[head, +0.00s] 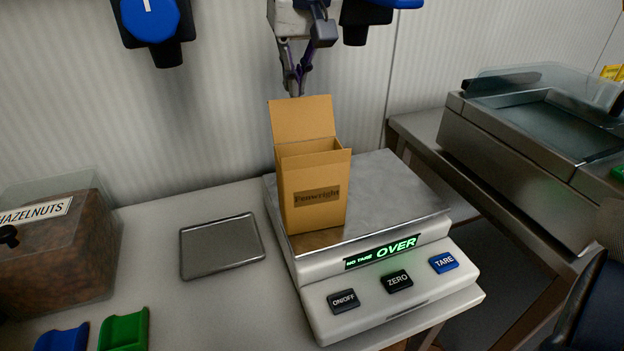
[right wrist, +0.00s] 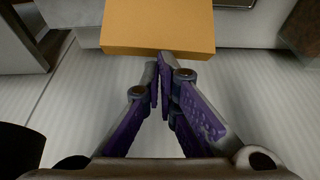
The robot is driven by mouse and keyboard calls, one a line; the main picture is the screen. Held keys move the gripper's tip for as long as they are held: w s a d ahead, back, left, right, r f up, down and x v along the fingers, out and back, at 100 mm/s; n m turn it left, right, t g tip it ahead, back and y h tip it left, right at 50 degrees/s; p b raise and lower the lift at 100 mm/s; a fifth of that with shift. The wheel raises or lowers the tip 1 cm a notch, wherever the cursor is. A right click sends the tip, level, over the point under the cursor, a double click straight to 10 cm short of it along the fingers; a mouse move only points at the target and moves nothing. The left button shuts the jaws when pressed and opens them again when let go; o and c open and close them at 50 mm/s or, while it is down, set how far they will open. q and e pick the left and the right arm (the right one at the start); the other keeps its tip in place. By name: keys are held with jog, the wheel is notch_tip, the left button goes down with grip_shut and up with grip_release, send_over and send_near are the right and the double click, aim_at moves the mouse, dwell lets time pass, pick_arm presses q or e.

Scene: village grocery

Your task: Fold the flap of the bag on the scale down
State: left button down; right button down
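My left gripper is not in view.
The scale display (head: 383,252) reads "OVER". A shallow metal tray (head: 222,247) lies left of the scale. A hazelnut bin (head: 60,245) and blue and green scoops (head: 124,331) are farther left. A metal machine (head: 530,140) stands at right. The ribbed wall (head: 230,100) is close behind.

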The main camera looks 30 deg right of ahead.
aim_at(300, 117)
jog(key=shift+g, duration=0.8)
jog(key=f, duration=0.3)
jog(key=s+f, duration=0.1)
jog(key=f, duration=0.1)
jog(key=shift+d, duration=0.1)
jog(key=shift+w+f, duration=0.15)
jog(key=shift+f, duration=0.4)
jog(key=shift+d, duration=0.1)
jog(key=shift+d+r, duration=0.1)
jog(key=shift+r, duration=0.15)
notch_tip(300, 117, up, 8)
jog(key=w, duration=0.1)
jog(key=shift+w+f+t+p, duration=0.15)
jog(key=shift+w+t+p, duration=0.15)
jog(key=shift+w, duration=0.05)
jog(key=shift+d, duration=0.1)
